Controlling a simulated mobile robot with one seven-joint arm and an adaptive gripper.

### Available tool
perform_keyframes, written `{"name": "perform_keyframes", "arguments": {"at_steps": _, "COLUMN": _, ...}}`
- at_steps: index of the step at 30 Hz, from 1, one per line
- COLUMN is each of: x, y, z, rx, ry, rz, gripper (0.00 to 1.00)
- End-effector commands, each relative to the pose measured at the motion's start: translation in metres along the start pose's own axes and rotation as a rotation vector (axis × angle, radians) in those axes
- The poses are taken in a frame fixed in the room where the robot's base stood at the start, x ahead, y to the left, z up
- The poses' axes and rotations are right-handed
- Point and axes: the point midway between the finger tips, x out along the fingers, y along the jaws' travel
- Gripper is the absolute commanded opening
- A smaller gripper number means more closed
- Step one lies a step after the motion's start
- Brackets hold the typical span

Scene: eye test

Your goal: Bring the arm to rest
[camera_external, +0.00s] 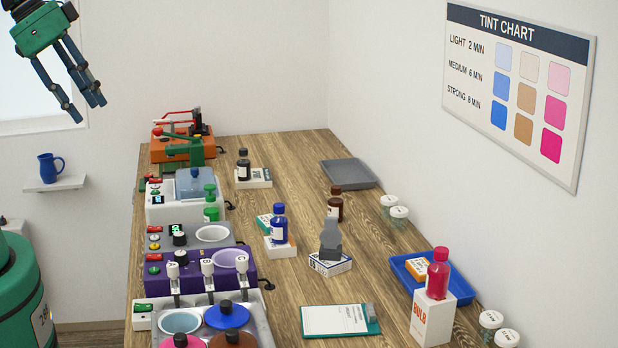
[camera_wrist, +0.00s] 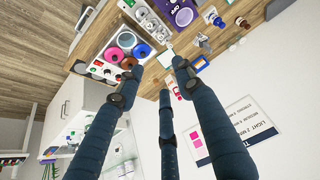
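My gripper (camera_external: 88,108) is at the top left of the external view, high above the floor and left of the wooden bench. It has a green body and long dark blue fingers that hang down, spread apart, with nothing between them. The wrist view also shows my gripper (camera_wrist: 160,76) with three blue fingers apart and empty. No object touches it in either view. Most of the arm is outside the external picture.
The wooden bench (camera_external: 290,215) is crowded with machines, bottles and boxes. A blue mug (camera_external: 50,168) stands on a small wall shelf (camera_external: 38,186) below my gripper. A tint chart (camera_external: 520,90) hangs on the right wall. A green rounded body (camera_external: 22,290) stands at lower left.

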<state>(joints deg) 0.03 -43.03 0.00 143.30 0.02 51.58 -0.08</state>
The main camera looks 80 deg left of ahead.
Motion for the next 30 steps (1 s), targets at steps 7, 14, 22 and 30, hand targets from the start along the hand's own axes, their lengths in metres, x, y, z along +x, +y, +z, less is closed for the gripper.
{"name": "perform_keyframes", "arguments": {"at_steps": 7, "x": 0.0, "y": 0.0, "z": 0.0, "rx": 0.0, "ry": 0.0, "rz": 0.0, "gripper": 0.36}}
{"name": "perform_keyframes", "arguments": {"at_steps": 14, "x": 0.013, "y": 0.0, "z": 0.006, "rx": 0.001, "ry": 0.0, "rz": 0.0, "gripper": 0.36}}
{"name": "perform_keyframes", "arguments": {"at_steps": 22, "x": 0.039, "y": 0.0, "z": 0.021, "rx": 0.001, "ry": 0.0, "rz": 0.0, "gripper": 0.36}}
{"name": "perform_keyframes", "arguments": {"at_steps": 30, "x": 0.043, "y": 0.0, "z": 0.022, "rx": 0.001, "ry": 0.0, "rz": 0.0, "gripper": 0.36}}
